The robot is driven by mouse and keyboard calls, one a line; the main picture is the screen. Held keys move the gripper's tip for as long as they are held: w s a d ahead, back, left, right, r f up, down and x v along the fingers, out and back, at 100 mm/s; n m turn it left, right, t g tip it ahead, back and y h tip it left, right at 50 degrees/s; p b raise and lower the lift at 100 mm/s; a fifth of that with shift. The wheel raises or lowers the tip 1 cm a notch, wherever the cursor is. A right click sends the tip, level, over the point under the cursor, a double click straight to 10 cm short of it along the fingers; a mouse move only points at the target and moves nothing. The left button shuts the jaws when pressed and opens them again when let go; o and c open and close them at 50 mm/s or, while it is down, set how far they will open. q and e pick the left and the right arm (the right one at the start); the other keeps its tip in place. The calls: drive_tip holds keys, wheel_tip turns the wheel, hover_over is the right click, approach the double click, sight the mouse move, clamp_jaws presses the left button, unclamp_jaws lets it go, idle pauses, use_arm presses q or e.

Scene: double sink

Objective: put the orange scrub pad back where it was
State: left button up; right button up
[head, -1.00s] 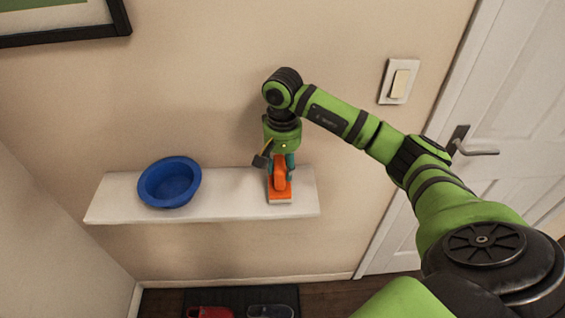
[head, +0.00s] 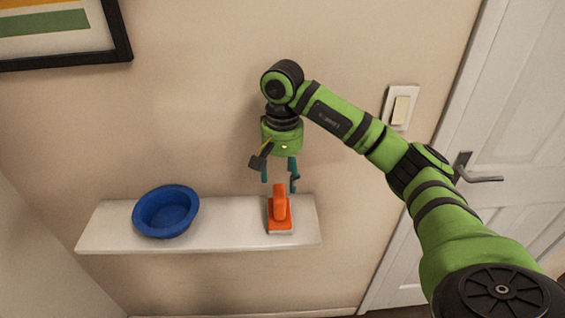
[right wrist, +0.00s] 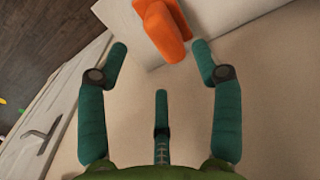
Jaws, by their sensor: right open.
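The orange scrub pad (head: 280,212), with an upright orange handle and a pale base, rests on the right part of the white wall shelf (head: 232,238). My right gripper (head: 280,184) is open and empty just above the pad's handle, its teal fingers pointing down. In the right wrist view the pad (right wrist: 166,30) lies beyond and between the open fingertips (right wrist: 161,48), apart from them. The white shelf edge (right wrist: 128,22) shows beside it. My left gripper is not in view.
A blue bowl (head: 166,212) stands on the left part of the shelf. The shelf between bowl and pad is clear. A light switch (head: 400,106) and a white door with a handle (head: 474,172) are to the right. A framed picture (head: 60,30) hangs upper left.

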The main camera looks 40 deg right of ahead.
drive_tip(key=shift+r, duration=2.8)
drive_tip(key=shift+f, duration=0.1)
